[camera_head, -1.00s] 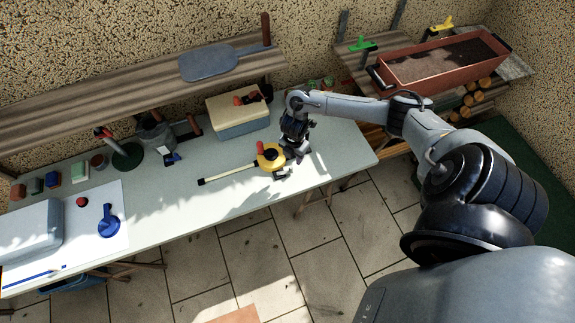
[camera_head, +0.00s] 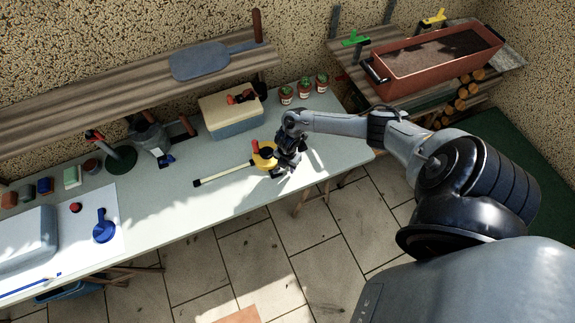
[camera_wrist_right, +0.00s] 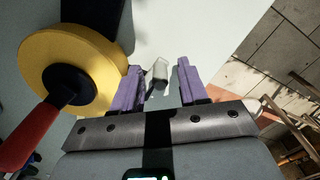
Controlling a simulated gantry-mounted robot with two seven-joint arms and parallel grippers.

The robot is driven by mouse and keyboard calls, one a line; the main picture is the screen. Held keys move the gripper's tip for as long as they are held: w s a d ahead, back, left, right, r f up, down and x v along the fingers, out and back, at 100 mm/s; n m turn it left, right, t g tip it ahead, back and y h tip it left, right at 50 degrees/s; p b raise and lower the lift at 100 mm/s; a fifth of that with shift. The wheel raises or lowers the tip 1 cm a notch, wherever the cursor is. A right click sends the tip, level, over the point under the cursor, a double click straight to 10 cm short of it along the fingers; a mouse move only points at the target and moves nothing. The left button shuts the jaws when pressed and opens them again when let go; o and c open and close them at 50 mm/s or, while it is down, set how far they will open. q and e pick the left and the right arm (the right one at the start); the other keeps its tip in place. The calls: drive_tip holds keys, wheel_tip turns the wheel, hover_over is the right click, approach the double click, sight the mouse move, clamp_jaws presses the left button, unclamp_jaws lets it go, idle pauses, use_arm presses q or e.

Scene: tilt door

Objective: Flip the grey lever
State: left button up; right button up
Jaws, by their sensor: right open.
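A yellow round device (camera_head: 262,160) with a red handle (camera_head: 255,146) and a long pale bar (camera_head: 222,175) lies on the workbench. It also shows at the left of the right wrist view (camera_wrist_right: 62,62), with its dark hub and red handle. My right gripper (camera_head: 283,172) is low over the bench at the device's right side, partly covering it. In the right wrist view my right gripper (camera_wrist_right: 160,84) is open, its purple-padded fingers either side of a small grey lever (camera_wrist_right: 160,70). I cannot tell whether either finger touches the lever. My left gripper is out of view.
The workbench (camera_head: 210,200) has free room in front of the pale bar. A wooden shelf (camera_head: 100,92) runs above.

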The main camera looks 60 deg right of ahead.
clamp_jaws()
idle(0.3)
